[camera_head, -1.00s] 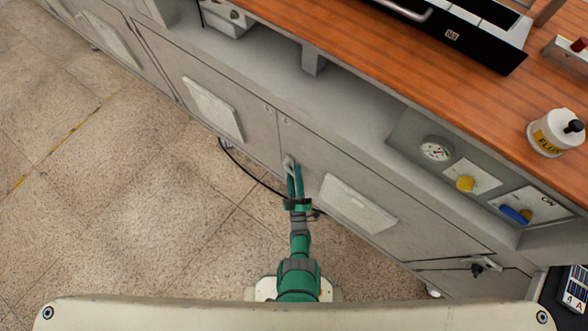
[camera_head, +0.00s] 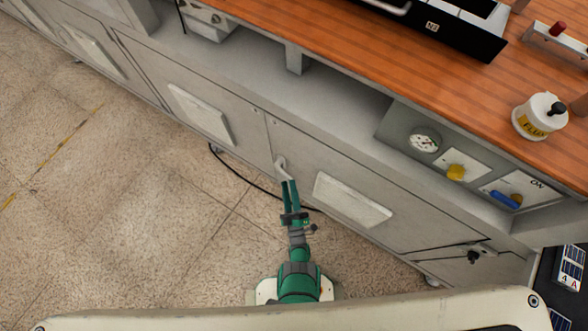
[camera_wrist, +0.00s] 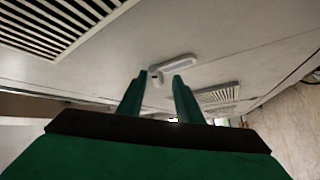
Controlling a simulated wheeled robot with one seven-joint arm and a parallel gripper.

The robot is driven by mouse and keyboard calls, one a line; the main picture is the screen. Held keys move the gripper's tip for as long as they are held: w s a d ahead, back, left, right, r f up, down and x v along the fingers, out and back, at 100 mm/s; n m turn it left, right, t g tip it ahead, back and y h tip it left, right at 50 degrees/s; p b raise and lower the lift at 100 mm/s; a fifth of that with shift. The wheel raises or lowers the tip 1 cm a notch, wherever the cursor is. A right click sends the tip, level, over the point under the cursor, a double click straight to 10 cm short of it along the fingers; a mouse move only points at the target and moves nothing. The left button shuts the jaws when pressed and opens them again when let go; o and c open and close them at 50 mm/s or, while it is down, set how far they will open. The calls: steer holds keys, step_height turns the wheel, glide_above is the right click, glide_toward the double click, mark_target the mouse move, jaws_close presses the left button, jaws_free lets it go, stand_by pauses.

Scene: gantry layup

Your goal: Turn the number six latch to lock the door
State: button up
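A light grey latch (camera_head: 281,165) sits on the cabinet front, near the seam between two doors. In the wrist view it is a pale rounded handle (camera_wrist: 176,63) just beyond the fingertips. My gripper (camera_head: 286,183) is at the lower end of the latch in the head view. In the wrist view its two green fingers (camera_wrist: 160,76) stand apart, with part of the latch showing in the gap. I cannot tell whether either finger touches it. No number is readable on the latch. The door (camera_head: 300,152) right of the seam looks flush with the cabinet front.
Vented or raised panels (camera_head: 352,200) are on the doors. A gauge (camera_head: 424,140), yellow knob (camera_head: 456,172) and blue handle (camera_head: 505,199) are at upper right. A flux pot (camera_head: 540,116) stands on the wooden top. A black cable (camera_head: 250,181) lies below; the floor at left is clear.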

steer(key=s+d, duration=0.1)
steer(key=s, duration=1)
steer(key=shift+s, duration=0.15)
steer(key=shift+d, duration=0.1)
